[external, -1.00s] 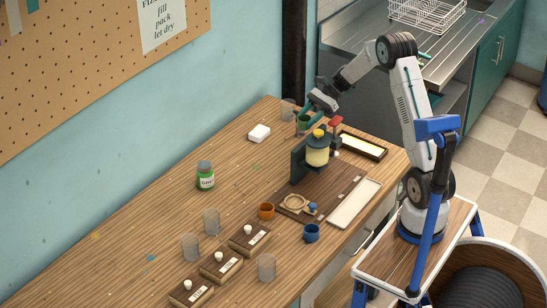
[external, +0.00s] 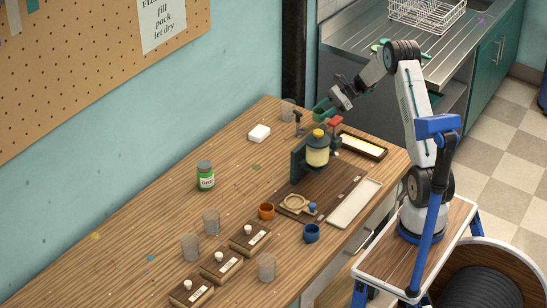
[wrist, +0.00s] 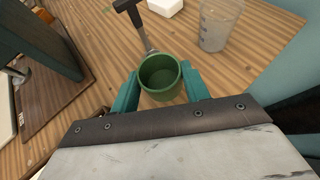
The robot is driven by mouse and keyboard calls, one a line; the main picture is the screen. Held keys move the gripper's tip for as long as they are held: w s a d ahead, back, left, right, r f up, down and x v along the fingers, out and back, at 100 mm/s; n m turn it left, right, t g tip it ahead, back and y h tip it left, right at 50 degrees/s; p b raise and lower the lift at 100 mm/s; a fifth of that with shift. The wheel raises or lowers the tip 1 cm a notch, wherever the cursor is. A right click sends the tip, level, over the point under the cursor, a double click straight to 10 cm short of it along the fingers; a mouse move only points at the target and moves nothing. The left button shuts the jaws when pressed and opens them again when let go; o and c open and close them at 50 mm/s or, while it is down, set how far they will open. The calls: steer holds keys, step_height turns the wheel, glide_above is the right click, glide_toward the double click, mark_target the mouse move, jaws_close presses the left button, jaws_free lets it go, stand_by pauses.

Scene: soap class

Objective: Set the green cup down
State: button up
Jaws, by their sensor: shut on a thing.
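The green cup (wrist: 160,76) is between the two teal fingers of my gripper (wrist: 160,90) in the wrist view, its open mouth facing the camera. My gripper is shut on it. In the external view the cup (external: 320,116) is small and partly covered by the fingers; it appears above the far part of the wooden bench (external: 225,235), behind the dark press. The gap between its base and the bench is hard to judge.
A dark T-handled tool (external: 297,118), a clear beaker (external: 288,110) and a white block (external: 259,133) are near. Bench left of the green-labelled jar (external: 205,176) is clear.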

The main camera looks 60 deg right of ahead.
mark_target(315, 116)
steer(key=w, duration=0.1)
steer(key=w+d, duration=0.1)
steer(key=w, duration=0.1)
steer(key=shift+w+d+f, duration=0.15)
steer(key=shift+w+f, duration=0.05)
steer(key=shift+f, duration=1.7)
steer(key=shift+f, duration=0.15)
steer(key=o, duration=1)
